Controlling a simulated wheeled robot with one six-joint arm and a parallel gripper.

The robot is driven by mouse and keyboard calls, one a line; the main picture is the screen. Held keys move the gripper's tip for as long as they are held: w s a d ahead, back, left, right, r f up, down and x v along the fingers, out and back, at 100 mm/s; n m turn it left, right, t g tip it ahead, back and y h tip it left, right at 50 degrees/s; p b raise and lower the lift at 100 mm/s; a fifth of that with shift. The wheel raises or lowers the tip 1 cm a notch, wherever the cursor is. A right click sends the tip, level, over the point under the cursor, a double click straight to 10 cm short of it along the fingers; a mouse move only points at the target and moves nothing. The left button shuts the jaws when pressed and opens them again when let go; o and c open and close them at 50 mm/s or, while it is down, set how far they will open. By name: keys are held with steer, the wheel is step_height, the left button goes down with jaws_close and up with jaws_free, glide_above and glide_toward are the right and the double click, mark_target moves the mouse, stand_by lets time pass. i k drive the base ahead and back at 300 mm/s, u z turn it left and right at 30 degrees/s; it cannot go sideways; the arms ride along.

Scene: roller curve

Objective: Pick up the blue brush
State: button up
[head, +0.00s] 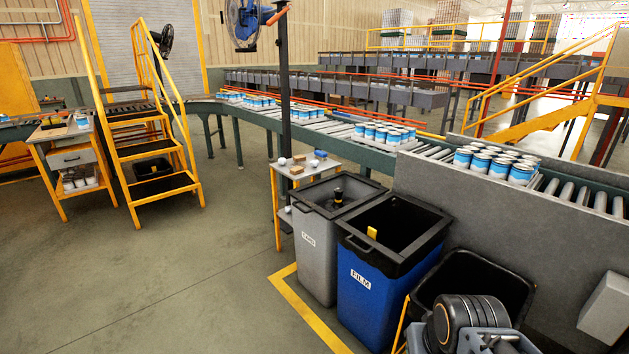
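A small blue object (320,154), which may be the blue brush, lies at the back right of a small table (323,170) with yellow legs. It is too small to make out bristles or a handle. Part of my arm, dark and rounded, shows at the bottom right. My gripper's fingers cannot be made out there, and nothing of mine is near the small table.
A grey bin (316,262) and a blue bin (378,297) marked FILM stand before the small table. A dark post (284,90) rises behind it. A roller conveyor carries cans (495,163). Yellow steps (155,150) stand left. The floor (180,270) is clear at centre left.

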mark_target(320, 155)
steer(key=u, duration=0.55)
steer(key=k, duration=0.7)
steer(key=u, duration=0.65)
steer(key=k, duration=0.4)
steer(key=u, duration=0.55)
steer(key=i, duration=2.05)
steer(key=z, duration=0.35)
steer(key=i, duration=2.3)
steer(key=z, duration=0.35)
steer(key=i, duration=2.35)
steer(key=z, duration=0.6)
steer(key=i, duration=1.4)
steer(key=z, duration=1.65)
steer(key=i, duration=1)
steer(key=z, duration=1.2)
